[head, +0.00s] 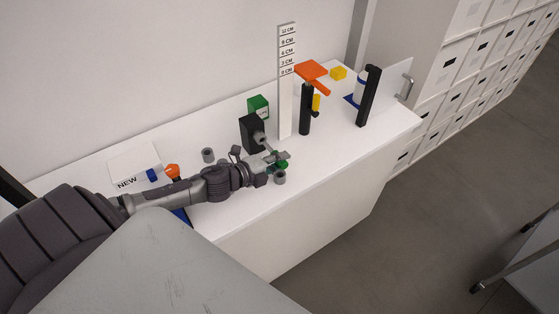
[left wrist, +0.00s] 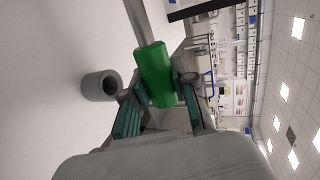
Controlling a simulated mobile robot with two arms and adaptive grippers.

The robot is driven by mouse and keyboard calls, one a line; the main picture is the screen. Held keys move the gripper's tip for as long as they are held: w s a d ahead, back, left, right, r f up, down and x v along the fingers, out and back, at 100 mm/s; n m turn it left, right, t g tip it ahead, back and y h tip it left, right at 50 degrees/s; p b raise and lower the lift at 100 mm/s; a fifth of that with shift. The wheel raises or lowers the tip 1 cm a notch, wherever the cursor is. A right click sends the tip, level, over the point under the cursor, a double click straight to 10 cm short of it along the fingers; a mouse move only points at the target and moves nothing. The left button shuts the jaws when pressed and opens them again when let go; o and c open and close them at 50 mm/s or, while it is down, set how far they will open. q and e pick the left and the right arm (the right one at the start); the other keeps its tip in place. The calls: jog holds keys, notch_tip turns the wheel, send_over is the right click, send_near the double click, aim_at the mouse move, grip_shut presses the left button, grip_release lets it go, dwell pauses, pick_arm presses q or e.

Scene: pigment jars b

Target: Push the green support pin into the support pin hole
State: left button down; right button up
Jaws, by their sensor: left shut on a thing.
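The green support pin (left wrist: 155,74) is a green cylinder in the left wrist view. It also shows as a small green spot in the head view (head: 283,165). My left gripper (head: 274,164) is shut on it, with a finger on either side, over the front part of the counter. A grey rod (left wrist: 140,20) lines up with the pin's far end; I cannot tell whether they are joined. A black block (head: 249,133) with a grey round stub (head: 260,138) stands just behind the gripper. I cannot make out the support pin hole for certain. My right gripper is not in view.
Grey hollow cylinders stand at the counter's front (head: 279,178) and further left (head: 208,155). A green box (head: 258,106), a height scale (head: 286,85) and black posts (head: 305,110) stand behind and to the right. The white counter's (head: 330,145) front right is clear.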

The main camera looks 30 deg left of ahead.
pick_arm(q)
jog(key=shift+w+a, duration=0.25)
jog(key=shift+a, duration=0.3)
jog(key=shift+w+a, duration=0.2)
jog(key=shift+a, duration=0.35)
jog(key=shift+d+r, duration=0.1)
jog(key=shift+s+d, duration=0.1)
jog(key=shift+s+d, duration=0.1)
jog(key=shift+d, duration=0.15)
jog(key=shift+s+d, duration=0.1)
jog(key=shift+d, duration=0.05)
dwell(0.7)
jog(key=shift+p, duration=0.4)
dwell(0.7)
jog(key=shift+w+a, duration=0.25)
jog(key=shift+a, duration=0.35)
dwell(0.3)
